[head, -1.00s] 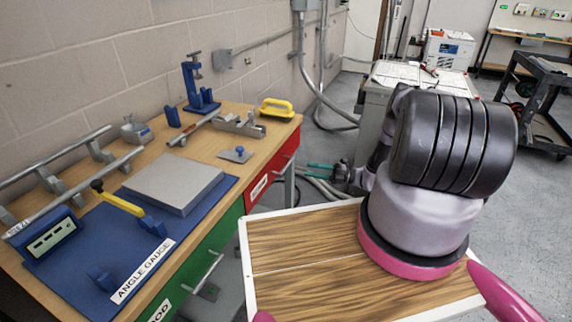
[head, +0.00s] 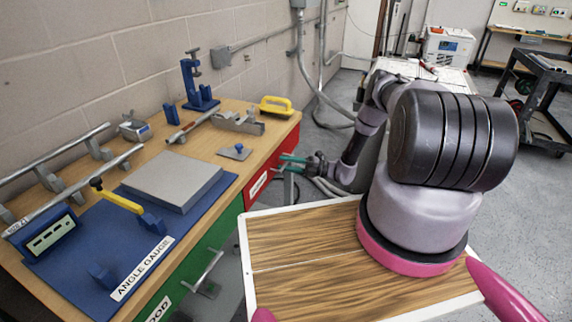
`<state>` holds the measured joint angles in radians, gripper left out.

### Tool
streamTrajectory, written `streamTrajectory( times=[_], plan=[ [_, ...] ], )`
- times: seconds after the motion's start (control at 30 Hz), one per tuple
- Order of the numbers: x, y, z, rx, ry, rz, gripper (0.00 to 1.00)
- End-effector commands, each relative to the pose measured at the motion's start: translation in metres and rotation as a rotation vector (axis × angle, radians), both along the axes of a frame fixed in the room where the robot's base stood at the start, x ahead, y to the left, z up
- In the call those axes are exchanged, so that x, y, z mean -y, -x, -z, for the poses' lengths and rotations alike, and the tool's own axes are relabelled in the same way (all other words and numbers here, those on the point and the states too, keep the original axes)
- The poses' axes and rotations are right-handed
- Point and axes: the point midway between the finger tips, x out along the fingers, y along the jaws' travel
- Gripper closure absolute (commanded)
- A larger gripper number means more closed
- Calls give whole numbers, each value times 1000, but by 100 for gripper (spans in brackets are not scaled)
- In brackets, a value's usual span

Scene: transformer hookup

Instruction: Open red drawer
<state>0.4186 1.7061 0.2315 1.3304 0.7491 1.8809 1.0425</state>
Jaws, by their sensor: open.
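The red drawer (head: 262,179) is at the right end of the wooden workbench, its red front facing my side, with a white label partly in view. My gripper (head: 281,164), with green-teal fingers, is in front of the red drawer's right part, at about the height of its front. Its jaws are open and nothing shows between them. The fingers overlap the drawer front in the picture, so I cannot tell whether they touch it or its handle. The drawer handle is not clearly visible behind the gripper. The drawer looks shut.
A green drawer (head: 208,257) with a metal handle (head: 203,271) sits left of the red one. Tools and a yellow-handled float (head: 277,105) lie on the benchtop (head: 212,145). A grey conduit (head: 305,70) runs down the wall behind.

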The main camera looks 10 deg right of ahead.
Motion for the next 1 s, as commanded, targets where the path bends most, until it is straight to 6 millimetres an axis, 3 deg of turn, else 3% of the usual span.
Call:
streamTrajectory(
  times=[0.03,0.13,1.0],
  plan=[
    [0,0,0,0,0,0,63],
    [0,0,0,0,0,0,100],
    [1,0,0,1,0,0,100]
  ],
)
